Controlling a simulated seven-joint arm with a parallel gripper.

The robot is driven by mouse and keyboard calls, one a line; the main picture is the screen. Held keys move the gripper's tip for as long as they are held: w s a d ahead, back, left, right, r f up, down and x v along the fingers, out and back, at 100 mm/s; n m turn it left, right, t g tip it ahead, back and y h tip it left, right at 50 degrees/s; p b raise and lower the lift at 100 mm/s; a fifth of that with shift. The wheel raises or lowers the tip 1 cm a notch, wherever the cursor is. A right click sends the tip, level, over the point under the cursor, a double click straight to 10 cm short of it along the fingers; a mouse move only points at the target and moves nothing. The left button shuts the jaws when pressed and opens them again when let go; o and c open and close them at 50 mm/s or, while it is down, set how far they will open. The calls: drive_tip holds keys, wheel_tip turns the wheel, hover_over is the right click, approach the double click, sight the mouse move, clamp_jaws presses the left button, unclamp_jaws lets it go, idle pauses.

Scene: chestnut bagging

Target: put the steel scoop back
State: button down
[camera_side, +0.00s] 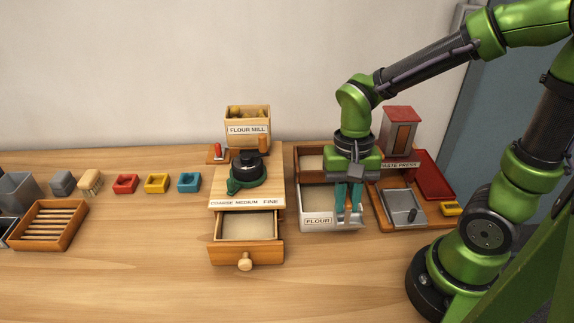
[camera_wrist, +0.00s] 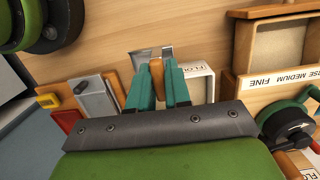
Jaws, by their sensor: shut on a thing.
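My gripper (camera_side: 348,219) is shut on the steel scoop, with its teal fingers pointing down over the right part of the white flour bin (camera_side: 318,226). In the wrist view the scoop's wooden handle (camera_wrist: 157,75) sits between the fingertips (camera_wrist: 158,84). Its grey steel part (camera_wrist: 140,59) shows just beyond them. In the side view the fingers mostly hide the scoop. I cannot tell whether it touches the bin. The bin's white wall also shows in the wrist view (camera_wrist: 207,84), beside the fingers.
The flour mill (camera_side: 247,129) stands left of the bin, its drawer (camera_side: 233,253) pulled out. The paste press (camera_side: 398,135) and a metal plate (camera_side: 402,205) are to the right. Small coloured trays (camera_side: 157,184) and a slatted wooden crate (camera_side: 30,245) lie left. The front table is clear.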

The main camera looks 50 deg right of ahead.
sight(343, 225)
wheel_tip(343, 225, down, 8)
drive_tip(key=shift+r, duration=0.1)
idle(0.4)
drive_tip(key=c, duration=1.1)
unclamp_jaws()
drive_tip(key=r, duration=0.4)
drive_tip(key=d+r, duration=0.1)
drive_tip(key=r, duration=0.3)
drive_tip(key=w+r, duration=0.1)
drive_tip(key=r, duration=0.3)
drive_tip(key=shift+d, duration=0.15)
drive_tip(key=r+n+t, duration=0.1)
drive_tip(key=r+t, duration=0.1)
drive_tip(key=r+n+t, duration=0.2)
drive_tip(key=r+t, duration=0.1)
drive_tip(key=r+n+t+y, duration=0.1)
drive_tip(key=r+n+t, duration=0.1)
drive_tip(key=r+t, duration=0.1)
drive_tip(key=shift+s+d+r, duration=0.2)
drive_tip(key=shift+s+d, duration=0.1)
drive_tip(key=shift+d, duration=0.1)
